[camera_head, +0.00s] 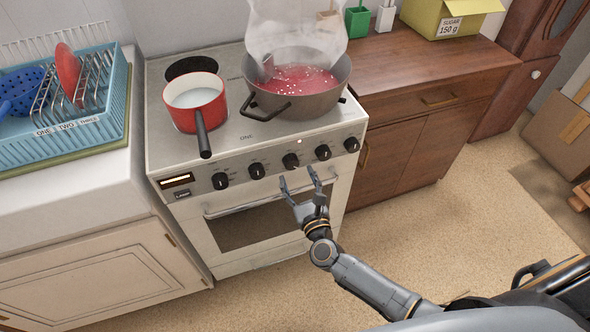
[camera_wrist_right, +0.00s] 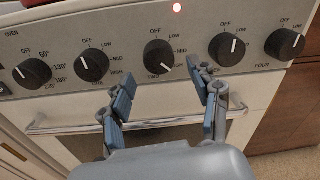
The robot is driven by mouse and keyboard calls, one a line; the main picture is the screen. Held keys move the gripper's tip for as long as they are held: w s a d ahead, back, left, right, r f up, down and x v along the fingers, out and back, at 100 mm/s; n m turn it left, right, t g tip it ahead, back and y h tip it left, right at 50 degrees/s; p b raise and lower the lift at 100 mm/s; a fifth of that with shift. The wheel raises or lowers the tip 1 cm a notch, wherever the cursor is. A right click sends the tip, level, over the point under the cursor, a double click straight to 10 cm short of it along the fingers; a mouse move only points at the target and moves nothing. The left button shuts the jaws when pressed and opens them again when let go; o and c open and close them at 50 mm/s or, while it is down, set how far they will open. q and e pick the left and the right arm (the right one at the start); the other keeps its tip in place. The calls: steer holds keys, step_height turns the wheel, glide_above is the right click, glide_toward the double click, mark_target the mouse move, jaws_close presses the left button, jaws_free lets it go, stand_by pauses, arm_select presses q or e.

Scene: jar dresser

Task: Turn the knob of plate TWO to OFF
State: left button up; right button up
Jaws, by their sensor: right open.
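The knob of plate TWO (camera_head: 291,160) is the middle one on the white stove's front panel. In the right wrist view this black knob (camera_wrist_right: 158,56) has its white pointer turned toward the lower right, away from the OFF mark at its top. My right gripper (camera_head: 299,176) is open and empty, just in front of and below the knob. In the right wrist view its two fingers (camera_wrist_right: 160,82) lie to the lower left and lower right of the knob, apart from it. My left gripper is not in view.
Neighbouring knobs ONE (camera_wrist_right: 91,62) and THREE (camera_wrist_right: 227,49) sit close on either side. A red light (camera_wrist_right: 177,8) glows above. The oven handle (camera_wrist_right: 60,126) runs below. A steaming pot (camera_head: 315,106) and a red saucepan (camera_head: 196,112) stand on the stove.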

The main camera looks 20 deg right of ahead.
mark_target(291, 162)
steer(key=shift+w, duration=1.35)
steer(key=c, duration=1.2)
